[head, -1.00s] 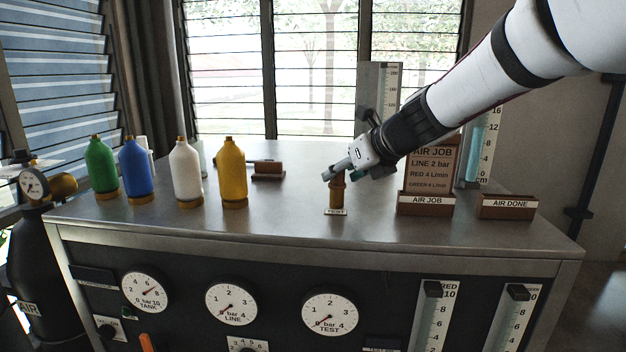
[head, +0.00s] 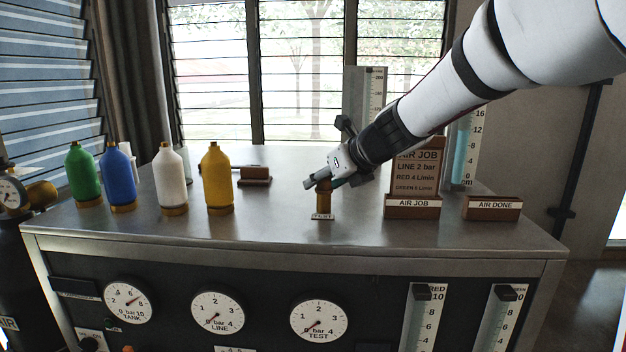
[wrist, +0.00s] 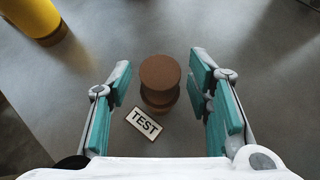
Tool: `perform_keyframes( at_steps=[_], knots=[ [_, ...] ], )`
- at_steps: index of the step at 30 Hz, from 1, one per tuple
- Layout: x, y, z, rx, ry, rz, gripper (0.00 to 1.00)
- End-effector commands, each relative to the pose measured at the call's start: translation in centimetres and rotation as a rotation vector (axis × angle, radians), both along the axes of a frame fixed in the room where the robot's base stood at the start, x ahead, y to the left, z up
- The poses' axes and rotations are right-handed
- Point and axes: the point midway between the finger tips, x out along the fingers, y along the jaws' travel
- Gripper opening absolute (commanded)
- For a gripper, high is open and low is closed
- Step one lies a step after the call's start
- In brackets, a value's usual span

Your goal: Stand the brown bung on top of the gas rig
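The brown bung (wrist: 160,72) shows in the wrist view as a round brown top above a second brown round part. It stands upright beside the TEST label (wrist: 144,123) on the grey metal top of the gas rig (head: 290,229). In the head view the brown piece (head: 324,201) stands behind the same label, its upper end partly hidden by my fingers. My gripper (wrist: 161,83) is open, with teal finger pads on either side of the bung and a gap on both sides. It also shows in the head view (head: 318,184).
Green (head: 83,174), blue (head: 120,177), white (head: 171,178) and yellow (head: 217,178) bottles stand to the left. The AIR JOB board (head: 415,172) and AIR DONE block (head: 492,208) stand to the right. A small brown block (head: 255,177) lies behind. The front top is clear.

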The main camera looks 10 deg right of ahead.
Motion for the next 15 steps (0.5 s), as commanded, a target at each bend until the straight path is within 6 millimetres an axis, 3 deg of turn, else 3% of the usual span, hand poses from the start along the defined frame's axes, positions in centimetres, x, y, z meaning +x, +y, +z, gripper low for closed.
perform_keyframes(
  at_steps=[1, 5, 6, 15],
  knots=[
    [0.0, 0.0, -0.01, 0.0, 0.0, 0.0, 0.33],
    [0.0, 0.02, -0.01, 0.0, 0.0, 0.0, 0.04],
    [-0.01, 0.03, -0.01, 0.001, 0.0, 0.001, 0.0],
    [-0.08, 0.15, 0.16, 0.001, 0.001, 0.003, 0.0]
  ],
)
